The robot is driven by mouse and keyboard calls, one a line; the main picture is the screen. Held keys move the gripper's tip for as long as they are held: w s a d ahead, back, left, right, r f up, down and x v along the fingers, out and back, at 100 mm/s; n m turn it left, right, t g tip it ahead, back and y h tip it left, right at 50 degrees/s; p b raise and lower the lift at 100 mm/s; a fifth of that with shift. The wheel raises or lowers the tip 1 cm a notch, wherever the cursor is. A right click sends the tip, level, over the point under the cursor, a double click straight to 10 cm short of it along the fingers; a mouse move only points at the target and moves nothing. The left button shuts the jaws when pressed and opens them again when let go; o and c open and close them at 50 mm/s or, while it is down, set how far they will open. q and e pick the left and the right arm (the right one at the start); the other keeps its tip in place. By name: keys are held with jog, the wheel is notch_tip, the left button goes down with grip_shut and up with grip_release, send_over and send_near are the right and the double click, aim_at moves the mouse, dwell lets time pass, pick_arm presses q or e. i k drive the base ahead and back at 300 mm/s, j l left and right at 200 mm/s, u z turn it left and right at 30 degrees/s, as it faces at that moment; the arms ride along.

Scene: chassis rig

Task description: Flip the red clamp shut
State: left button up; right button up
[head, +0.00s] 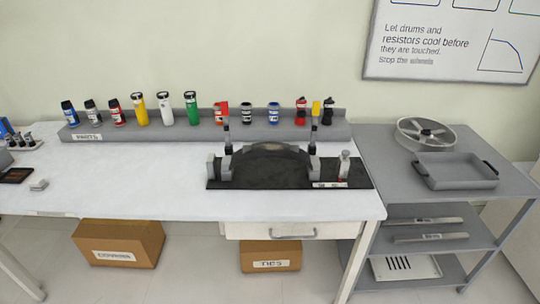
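The red clamp (225,109) stands at the left side of a dark fixture plate (215,183) on the white bench. Its red-tipped lever points upright. A similar clamp with a yellow tip (316,108) stands upright at the right side of the plate. A dark arched part (270,153) lies between the two clamps. Whether either clamp touches this part is too small to tell. Neither of my grippers shows in the head view.
A grey parts rack (180,131) with several coloured bottles runs behind the fixture. A grey cart (385,170) at the right holds a wheel (425,133) and a tray (455,172). Cardboard boxes lie under the bench. The bench left of the fixture is mostly clear.

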aim_at(224, 107)
jog(key=i+j, duration=0.25)
jog(key=j, duration=0.15)
jog(key=i+j, duration=0.5)
jog(key=j, duration=0.25)
jog(key=i+j, duration=0.25)
jog(key=j, duration=0.15)
